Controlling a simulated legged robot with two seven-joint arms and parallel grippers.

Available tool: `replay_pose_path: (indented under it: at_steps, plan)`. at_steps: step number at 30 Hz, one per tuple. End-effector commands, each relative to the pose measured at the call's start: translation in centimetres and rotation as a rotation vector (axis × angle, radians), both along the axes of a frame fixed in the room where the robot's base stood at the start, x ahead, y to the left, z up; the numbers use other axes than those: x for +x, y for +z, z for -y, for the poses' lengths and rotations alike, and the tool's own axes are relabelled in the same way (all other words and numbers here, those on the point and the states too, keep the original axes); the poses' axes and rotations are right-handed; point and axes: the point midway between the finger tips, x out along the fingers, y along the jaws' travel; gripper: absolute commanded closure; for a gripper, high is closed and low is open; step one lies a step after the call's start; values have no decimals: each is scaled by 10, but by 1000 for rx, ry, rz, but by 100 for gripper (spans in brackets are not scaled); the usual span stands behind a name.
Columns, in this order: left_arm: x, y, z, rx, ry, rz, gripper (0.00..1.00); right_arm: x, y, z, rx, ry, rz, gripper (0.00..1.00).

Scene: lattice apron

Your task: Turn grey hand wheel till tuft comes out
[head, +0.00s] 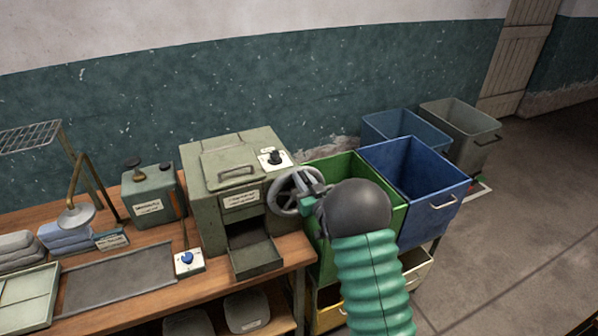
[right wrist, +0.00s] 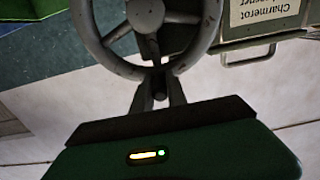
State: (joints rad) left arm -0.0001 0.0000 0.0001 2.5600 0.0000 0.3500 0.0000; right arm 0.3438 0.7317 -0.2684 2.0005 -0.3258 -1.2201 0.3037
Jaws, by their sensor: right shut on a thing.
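The grey hand wheel (head: 283,206) is on the right side of a grey-green box machine (head: 207,209) on the bench. In the right wrist view the wheel (right wrist: 209,28) shows its rim, spokes and hub. My right gripper (right wrist: 158,84) is shut on the wheel, at the rim or a small knob on it; the exact grip point is hard to make out. In the head view my right gripper (head: 318,195) is partly hidden by my arm. The machine's front opening is dark, with an open tray (head: 256,260) below it. No tuft shows there. My left gripper is not in view.
Green (head: 345,172) and blue (head: 428,180) bins stand right of the bench, close by my right arm. A grey bin (head: 462,125) stands behind. A blue-knob switch box (head: 188,262), lamp (head: 76,214), green can (head: 150,196) and flat dark tray (head: 115,280) occupy the bench.

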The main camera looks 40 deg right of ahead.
Motion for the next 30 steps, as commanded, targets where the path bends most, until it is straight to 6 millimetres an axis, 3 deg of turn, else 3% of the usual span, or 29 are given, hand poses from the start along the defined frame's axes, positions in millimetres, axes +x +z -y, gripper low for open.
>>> replay_pose_path:
  at_steps: [9,18,25,30]
  plan:
    - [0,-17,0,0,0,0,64,-9,-12,35,0,-3,-4,100]
    - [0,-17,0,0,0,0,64,-9,-12,37,-1,-2,-2,100]
    - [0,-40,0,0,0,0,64,-15,-33,59,-1,-4,-3,100]
    - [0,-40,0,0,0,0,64,-16,-32,64,1,-2,-3,100]
